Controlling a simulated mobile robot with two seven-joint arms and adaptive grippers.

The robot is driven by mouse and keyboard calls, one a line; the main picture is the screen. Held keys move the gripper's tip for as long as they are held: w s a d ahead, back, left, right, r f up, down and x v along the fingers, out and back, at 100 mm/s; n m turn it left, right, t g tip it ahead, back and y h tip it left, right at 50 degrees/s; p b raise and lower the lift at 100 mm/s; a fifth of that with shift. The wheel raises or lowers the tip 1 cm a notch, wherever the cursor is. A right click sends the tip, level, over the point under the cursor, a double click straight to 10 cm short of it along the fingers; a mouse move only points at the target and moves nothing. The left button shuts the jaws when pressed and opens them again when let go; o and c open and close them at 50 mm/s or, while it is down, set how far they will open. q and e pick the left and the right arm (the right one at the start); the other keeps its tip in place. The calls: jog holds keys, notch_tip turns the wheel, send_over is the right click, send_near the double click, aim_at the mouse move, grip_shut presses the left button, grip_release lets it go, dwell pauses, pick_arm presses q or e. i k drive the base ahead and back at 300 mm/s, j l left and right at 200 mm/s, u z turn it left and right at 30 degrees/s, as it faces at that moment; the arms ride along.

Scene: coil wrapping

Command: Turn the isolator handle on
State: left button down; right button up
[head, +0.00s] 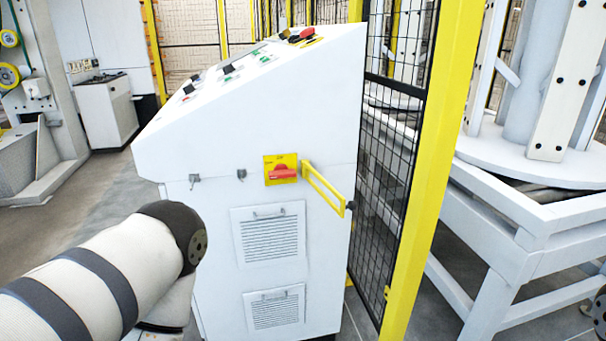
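The isolator handle (281,173) is a red knob on a square yellow plate (290,160), on the side of the white control cabinet (222,215). Its red grip looks roughly horizontal, but it is too small to read any markings. My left arm comes in from the lower left, in front of the cabinet's lower left side and apart from the handle. Neither gripper shows in the head view, and nothing touches the handle.
A yellow bracket (324,188) sticks out just right of the handle. A yellow post (433,170) and black mesh fence (385,190) stand right of the cabinet. Two louvred vents (269,236) are below the handle. A white machine frame (520,235) stands at far right.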

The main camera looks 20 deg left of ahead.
aim_at(282, 170)
jog(key=i+l+u, duration=0.25)
jog(key=l+u, duration=0.25)
jog(key=i+l+u, duration=0.2)
jog(key=l+u, duration=0.3)
jog(key=l, duration=0.2)
jog(key=l+u, duration=0.45)
jog(key=l, duration=0.2)
jog(key=l+u, duration=0.5)
jog(key=l, duration=0.2)
